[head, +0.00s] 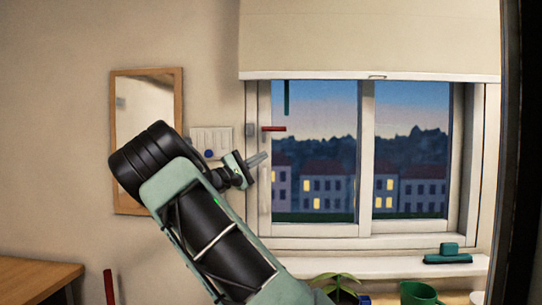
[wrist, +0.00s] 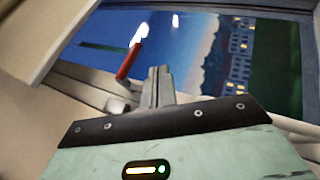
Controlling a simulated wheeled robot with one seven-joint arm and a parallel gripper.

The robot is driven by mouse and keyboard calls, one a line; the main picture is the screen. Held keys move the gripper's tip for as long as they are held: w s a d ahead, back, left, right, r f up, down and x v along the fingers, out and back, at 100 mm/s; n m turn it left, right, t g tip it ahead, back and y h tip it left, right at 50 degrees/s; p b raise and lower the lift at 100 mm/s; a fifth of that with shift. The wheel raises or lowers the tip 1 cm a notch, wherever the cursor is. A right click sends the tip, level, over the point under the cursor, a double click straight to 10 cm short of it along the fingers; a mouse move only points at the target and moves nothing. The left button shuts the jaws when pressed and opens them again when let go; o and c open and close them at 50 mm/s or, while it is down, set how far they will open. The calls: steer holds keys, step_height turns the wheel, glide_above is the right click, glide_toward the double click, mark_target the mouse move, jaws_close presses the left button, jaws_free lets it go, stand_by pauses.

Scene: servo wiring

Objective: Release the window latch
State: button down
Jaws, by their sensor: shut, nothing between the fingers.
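The window latch is a red handle (head: 274,128) on the left side of the window frame, lying about level in the head view. In the wrist view the red handle (wrist: 128,64) is just left of the fingertips, with a bright glare at its far end. My gripper (head: 262,157) is shut and empty, a little below and left of the handle's tip in the head view. In the wrist view its fingers (wrist: 158,82) are together, and a gap shows between them and the handle. The window (head: 365,160) looks closed.
A dark green strip (head: 286,97) is above the latch. A pale blind (head: 370,45) covers the window's top. The sill (head: 400,267) bears a teal squeegee-like tool (head: 447,257); a green mug (head: 418,293) and plant (head: 337,284) are below. A mirror (head: 147,90) hangs at left.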

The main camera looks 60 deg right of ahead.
steer(key=v, duration=0.5)
steer(key=shift+r+b, duration=0.15)
steer(key=shift+b, duration=0.2)
steer(key=a+f+n+t+y, duration=0.2)
steer(key=a+f+t+y, duration=0.15)
steer(key=f, duration=0.45)
steer(key=a+f+n+t+y, duration=0.2)
steer(key=a+f+t, duration=0.15)
steer(key=f, duration=0.45)
steer(key=s+a+f+n+t+y, duration=0.1)
steer(key=a+f+y, duration=0.2)
steer(key=a+f, duration=0.35)
steer(key=s+a+f+n+t+y, duration=0.1)
steer(key=a+f+t+y, duration=0.15)
steer(key=a, duration=0.65)
steer(key=s+a+f+n+y, duration=0.1)
steer(key=s+a+y, duration=0.2)
steer(key=a, duration=0.6)
steer(key=s+a+f+n+y, duration=0.2)
steer(key=s+a, duration=0.2)
steer(key=a, duration=0.4)
steer(key=s+a+n+t+y, duration=0.1)
steer(key=s+a+y, duration=0.3)
steer(key=s+a, duration=1)
steer(key=shift+s+a+r+n+t, duration=0.25)
steer(key=shift+s+n+t, duration=0.15)
steer(key=shift+n, duration=0.3)
